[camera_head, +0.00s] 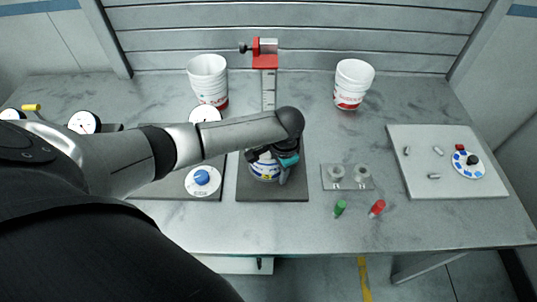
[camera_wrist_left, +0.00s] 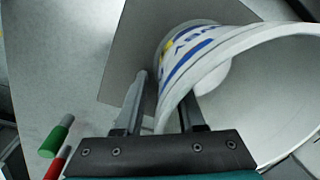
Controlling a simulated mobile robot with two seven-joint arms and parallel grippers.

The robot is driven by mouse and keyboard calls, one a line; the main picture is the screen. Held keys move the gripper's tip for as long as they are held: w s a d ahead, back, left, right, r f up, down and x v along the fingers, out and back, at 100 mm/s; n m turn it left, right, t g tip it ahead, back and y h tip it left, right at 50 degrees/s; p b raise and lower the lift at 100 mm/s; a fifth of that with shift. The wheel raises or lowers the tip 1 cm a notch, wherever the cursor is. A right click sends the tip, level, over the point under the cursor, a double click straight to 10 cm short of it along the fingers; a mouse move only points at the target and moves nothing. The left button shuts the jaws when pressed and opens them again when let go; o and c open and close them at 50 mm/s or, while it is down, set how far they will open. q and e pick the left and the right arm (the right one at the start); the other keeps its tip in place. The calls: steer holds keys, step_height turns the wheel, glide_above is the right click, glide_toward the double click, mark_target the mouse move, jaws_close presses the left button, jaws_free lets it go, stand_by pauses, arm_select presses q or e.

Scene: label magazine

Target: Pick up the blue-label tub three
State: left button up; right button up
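A white tub with a blue and yellow label (camera_head: 264,168) stands on a dark grey mat (camera_head: 271,195) in the head view, partly hidden by my left arm and gripper. In the left wrist view the tub (camera_wrist_left: 190,55) shows large, with its open mouth facing right. My left gripper (camera_wrist_left: 163,105) has its two fingers apart, one outside the tub wall and one inside the mouth, with the rim between them. Whether a finger touches the wall is unclear. In the head view my left gripper (camera_head: 285,166) is at the tub's right side. My right gripper is not in view.
White tubs with red labels (camera_head: 208,75) (camera_head: 353,80) stand at the back, beside a red-topped ruler stand (camera_head: 268,75). A plate with two round fittings (camera_head: 347,185), green (camera_head: 340,208) and red (camera_head: 377,208) pieces, and a pale board (camera_head: 420,190) are to the right.

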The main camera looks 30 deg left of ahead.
arm_select(q)
jaws_close()
stand_by(1.3)
